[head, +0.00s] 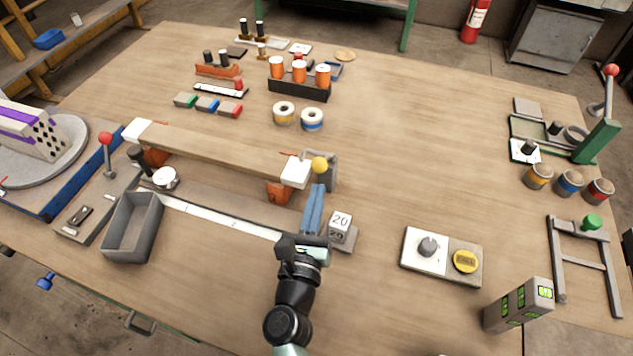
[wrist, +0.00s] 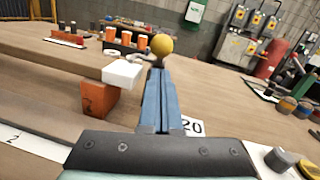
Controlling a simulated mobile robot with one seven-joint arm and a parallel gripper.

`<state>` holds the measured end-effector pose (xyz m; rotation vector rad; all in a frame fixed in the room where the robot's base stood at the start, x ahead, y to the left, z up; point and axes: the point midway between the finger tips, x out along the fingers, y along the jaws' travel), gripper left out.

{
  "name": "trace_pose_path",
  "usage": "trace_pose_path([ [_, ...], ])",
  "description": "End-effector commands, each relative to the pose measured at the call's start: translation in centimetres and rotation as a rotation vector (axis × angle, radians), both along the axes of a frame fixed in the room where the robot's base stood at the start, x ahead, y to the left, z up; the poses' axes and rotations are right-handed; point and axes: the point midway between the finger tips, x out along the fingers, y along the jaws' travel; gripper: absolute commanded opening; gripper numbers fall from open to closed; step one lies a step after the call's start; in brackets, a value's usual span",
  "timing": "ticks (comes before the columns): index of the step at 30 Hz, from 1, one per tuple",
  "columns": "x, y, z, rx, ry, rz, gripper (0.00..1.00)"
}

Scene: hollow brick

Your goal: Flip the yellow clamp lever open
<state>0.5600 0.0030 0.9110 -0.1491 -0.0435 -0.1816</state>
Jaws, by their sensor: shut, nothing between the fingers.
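The clamp lever's yellow ball knob (head: 319,165) is at the right end of a long wooden bar (head: 215,150), on a grey clamp body (head: 331,172). In the wrist view the knob (wrist: 161,45) appears just past my fingertips, with a short grey arm (wrist: 146,57) to its left. My gripper (head: 318,188) has slim blue fingers pressed together with nothing between them, pointing at the knob from the near side. I cannot tell whether the tips touch it. The fingers hide the clamp's lower part in the wrist view.
A white block (head: 296,171) sits on the bar's end left of the knob. A block marked 20 (head: 340,225) stands close right of my fingers. Orange cylinders (head: 299,71) stand in a black rack behind. The tabletop right of the clamp is clear.

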Motion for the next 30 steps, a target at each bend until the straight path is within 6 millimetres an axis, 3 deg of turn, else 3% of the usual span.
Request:
trace_pose_path([
  [4, 0.8, 0.0, 1.0, 0.001, 0.001, 0.000, 0.00],
  [30, 0.9, -0.1, 1.7, 0.013, 0.046, -0.001, 0.00],
])
